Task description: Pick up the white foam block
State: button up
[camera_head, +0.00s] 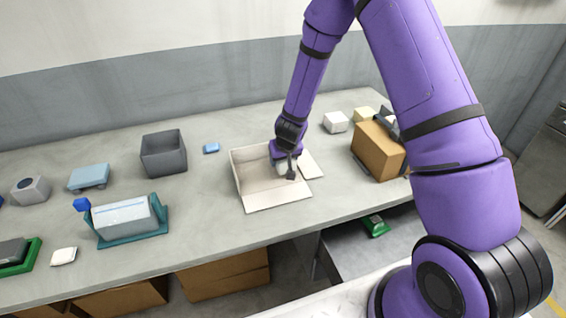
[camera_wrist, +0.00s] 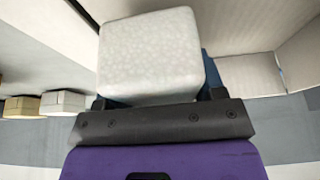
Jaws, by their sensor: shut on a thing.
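The white foam block (camera_wrist: 150,55) fills the upper middle of the wrist view, pale and speckled with rounded edges. My gripper (camera_wrist: 158,98) is shut on it, and the block hides most of the fingers. In the head view my gripper (camera_head: 287,167) is over the open cardboard box (camera_head: 253,185). A bit of the pale block shows there beside the fingers. I cannot tell whether the block touches the box.
A second whitish block (camera_head: 335,122) stands on the table right of the open box, near a brown carton (camera_head: 377,152). A grey bin (camera_head: 163,153) and a small blue block (camera_head: 211,148) stand to the left.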

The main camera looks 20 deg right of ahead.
jog(key=shift+r, duration=3.85)
